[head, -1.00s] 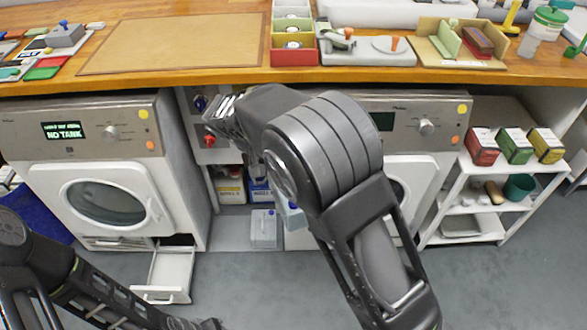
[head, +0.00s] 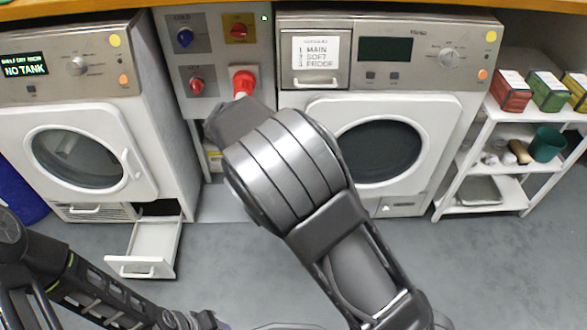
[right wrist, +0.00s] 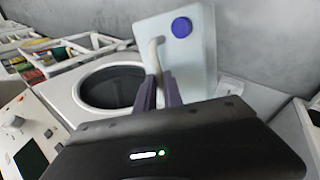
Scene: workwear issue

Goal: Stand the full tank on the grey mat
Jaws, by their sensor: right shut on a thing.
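A pale blue-grey tank (right wrist: 182,60) with a round blue cap (right wrist: 181,27) and a whitish handle shows in the right wrist view. My right gripper (right wrist: 157,82) is shut on its handle; whether the tank touches anything is not clear. In the head view my right arm hides the tank and this gripper. A lighter grey patch (head: 218,206) on the floor between the two machines looks like the grey mat; my arm covers part of it. My left gripper (head: 195,320) is at the bottom edge of the head view, cut off, its jaws unclear.
The left machine (head: 75,158) reads NO TANK, and its low drawer (head: 147,245) stands open above the floor. A second machine (head: 395,150) is right of my arm. A white shelf rack (head: 478,160) holds boxes and a green pot. The floor in front is mostly clear.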

